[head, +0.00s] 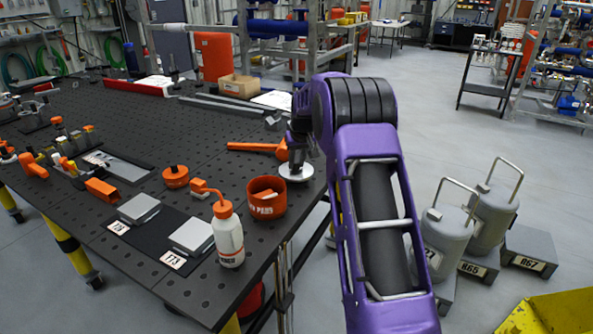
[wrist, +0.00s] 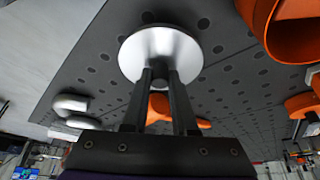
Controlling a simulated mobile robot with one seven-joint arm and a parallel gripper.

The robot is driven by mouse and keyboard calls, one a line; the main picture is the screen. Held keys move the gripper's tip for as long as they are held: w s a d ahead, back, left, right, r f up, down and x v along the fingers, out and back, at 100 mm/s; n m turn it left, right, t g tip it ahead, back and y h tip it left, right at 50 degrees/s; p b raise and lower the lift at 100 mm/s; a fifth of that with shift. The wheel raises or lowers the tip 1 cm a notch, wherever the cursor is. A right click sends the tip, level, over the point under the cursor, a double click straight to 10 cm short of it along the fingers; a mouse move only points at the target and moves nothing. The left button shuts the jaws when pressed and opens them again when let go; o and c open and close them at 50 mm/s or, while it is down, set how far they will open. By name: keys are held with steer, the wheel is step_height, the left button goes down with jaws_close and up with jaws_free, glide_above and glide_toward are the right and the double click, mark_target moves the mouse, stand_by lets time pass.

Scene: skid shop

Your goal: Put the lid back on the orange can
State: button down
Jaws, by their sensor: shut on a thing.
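The orange can (head: 266,204) stands open-topped near the table's right edge, with pale lettering on its side. Its open rim also shows at the upper right of the wrist view (wrist: 298,45). The lid (head: 296,174) is a silver disc, just right of and behind the can. In the wrist view the lid (wrist: 160,48) is at the fingertips, its knob between the two fingers. My gripper (head: 298,158) is shut on the lid from above, apart from the can. I cannot tell whether the lid touches the table.
A white squeeze bottle (head: 228,238) with an orange cap stands in front of the can. An orange hammer (head: 258,147) lies behind it. An orange knobbed puck (head: 175,177) and metal blocks (head: 193,235) are to the left on the perforated table (head: 110,270).

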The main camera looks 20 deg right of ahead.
mark_target(297, 163)
step_height(297, 163, up, 5)
steer(key=shift+r, duration=0.2)
steer(key=s+a+r+b, duration=0.3)
steer(key=s+a+r, duration=0.3)
steer(key=s+a, duration=0.5)
steer(key=f+b, duration=0.1)
steer(key=f, duration=0.1)
steer(key=f+b, duration=0.2)
steer(key=f, duration=0.1)
steer(key=shift+w+a+b, duration=0.15)
steer(key=shift+w+b, duration=0.05)
steer(key=shift+b, duration=0.1)
steer(key=shift+f+b, duration=0.4)
steer(key=shift+f, duration=0.35)
steer(key=shift+f+p, duration=0.15)
steer(key=shift+p, duration=0.2)
stand_by(1.3)
